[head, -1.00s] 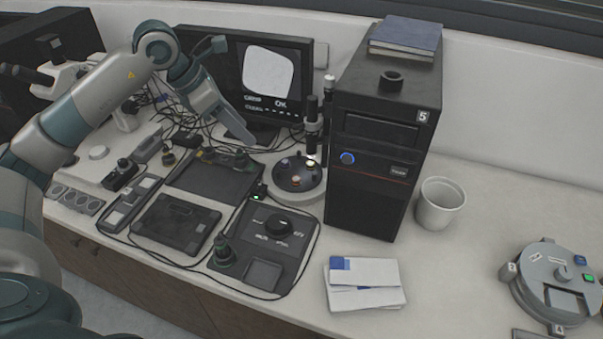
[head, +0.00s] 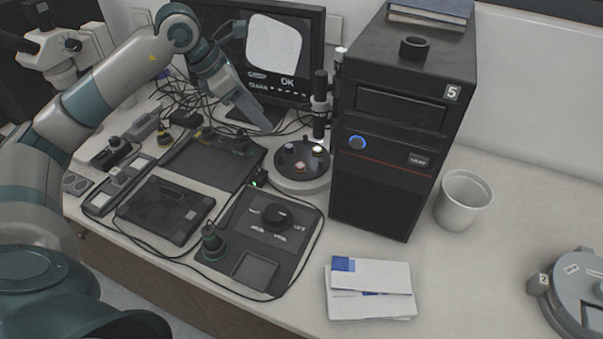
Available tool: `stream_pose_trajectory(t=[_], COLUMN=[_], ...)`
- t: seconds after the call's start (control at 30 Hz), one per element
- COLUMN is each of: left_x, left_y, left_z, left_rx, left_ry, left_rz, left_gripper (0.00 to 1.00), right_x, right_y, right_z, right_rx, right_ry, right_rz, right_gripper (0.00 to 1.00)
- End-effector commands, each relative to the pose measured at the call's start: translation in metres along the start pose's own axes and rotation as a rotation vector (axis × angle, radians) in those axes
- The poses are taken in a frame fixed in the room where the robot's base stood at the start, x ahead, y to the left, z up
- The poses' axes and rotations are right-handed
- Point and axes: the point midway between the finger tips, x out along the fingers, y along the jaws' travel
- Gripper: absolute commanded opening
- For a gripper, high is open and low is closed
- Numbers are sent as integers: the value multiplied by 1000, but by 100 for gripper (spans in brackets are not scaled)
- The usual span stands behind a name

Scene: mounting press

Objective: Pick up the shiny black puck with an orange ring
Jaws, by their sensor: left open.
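A round black holder (head: 302,182) on a pale base stands in front of the monitor, left of the black tower. Several small pucks sit on it. My left gripper (head: 266,126) is open and empty, in front of the monitor's lower edge. In the picture it is up and left of the holder, apart from it. My right gripper is not in view.
A dark upright post (head: 320,105) rises behind the holder. Cables lie around the monitor (head: 290,60). The counter is free around the white cup (head: 462,203).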

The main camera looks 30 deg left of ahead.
Motion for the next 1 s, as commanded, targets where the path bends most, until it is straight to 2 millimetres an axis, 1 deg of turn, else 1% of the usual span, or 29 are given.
stream_pose_trajectory(t=[0.03,0.17,0.3,0.6,0.77,0.87,1.0], left_x=[10,19,22,21,25,32,49], left_y=[0,0,0,0,0,0,-1], left_z=[-6,-11,-12,-12,-12,-11,-11], left_rx=[0,0,0,0,0,-1,-1], left_ry=[0,0,0,0,1,0,1], left_rz=[0,0,0,0,-1,-3,-4], left_gripper=[45,45,45,45,45,45,45], right_x=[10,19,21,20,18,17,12], right_y=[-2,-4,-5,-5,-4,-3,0], right_z=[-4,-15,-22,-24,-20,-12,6], right_rx=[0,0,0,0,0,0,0], right_ry=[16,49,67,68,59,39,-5], right_rz=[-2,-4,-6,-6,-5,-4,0], right_gripper=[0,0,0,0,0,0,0])
